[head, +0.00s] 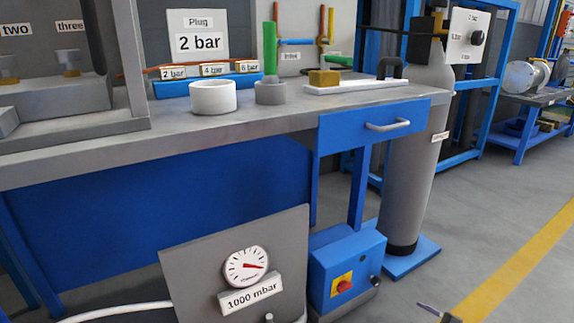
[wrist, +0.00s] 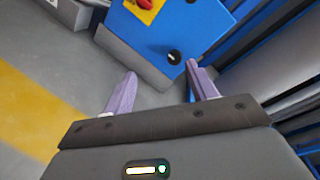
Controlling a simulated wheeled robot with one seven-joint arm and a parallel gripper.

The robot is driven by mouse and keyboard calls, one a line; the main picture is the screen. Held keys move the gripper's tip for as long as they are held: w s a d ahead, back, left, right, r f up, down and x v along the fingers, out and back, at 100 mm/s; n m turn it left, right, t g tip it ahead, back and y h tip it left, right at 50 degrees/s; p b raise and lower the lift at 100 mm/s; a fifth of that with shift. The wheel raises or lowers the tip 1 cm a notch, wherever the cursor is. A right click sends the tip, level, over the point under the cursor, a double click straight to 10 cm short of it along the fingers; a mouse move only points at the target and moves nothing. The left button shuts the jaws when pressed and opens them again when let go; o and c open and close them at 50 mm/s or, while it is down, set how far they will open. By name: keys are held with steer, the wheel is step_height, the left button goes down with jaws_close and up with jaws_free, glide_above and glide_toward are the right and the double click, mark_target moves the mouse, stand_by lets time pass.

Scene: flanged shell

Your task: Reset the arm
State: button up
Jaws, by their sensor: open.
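My gripper (wrist: 160,90) is open and empty in the wrist view, its two pale purple fingers spread apart. Past the fingers lie the grey floor and a blue box (wrist: 170,35) with a black knob. In the head view only a small piece of my gripper (head: 438,314) shows at the bottom edge, right of the blue box (head: 345,262) with its red switch. The rest of my arm is out of that view.
A workbench (head: 80,160) carries a white cup (head: 213,98), a grey cup (head: 270,93) and a white board (head: 345,90). A gauge panel (head: 180,270) stands below. A grey cylinder (head: 415,160) stands at the right. Floor with a yellow stripe (head: 510,275) is clear.

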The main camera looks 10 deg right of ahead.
steer(key=s+a+r+n+g+h+p, duration=0.1)
steer(key=a+r+n+g+p, duration=0.35)
steer(key=a+r, duration=0.8)
steer(key=s+a+r+n+g+h+p, duration=0.1)
steer(key=a+r+n+g+h, duration=0.1)
steer(key=a+r+n+g, duration=1)
steer(key=s+a+r+n+t+h+p, duration=0.1)
steer(key=s+a+r+t+h+p, duration=0.1)
steer(key=s+r, duration=0.8)
steer(key=s+a+r+n+t+h+p, duration=0.1)
steer(key=s+a+r+t+h+p, duration=0.2)
steer(key=s+a+r+t, duration=0.3)
steer(key=s+a+r+h, duration=0.1)
steer(key=s+r, duration=0.3)
steer(key=r, duration=0.3)
steer(key=shift+s+r+n, duration=0.15)
steer(key=shift+s+n, duration=0.15)
steer(key=shift+n, duration=0.05)
steer(key=shift+a, duration=0.1)
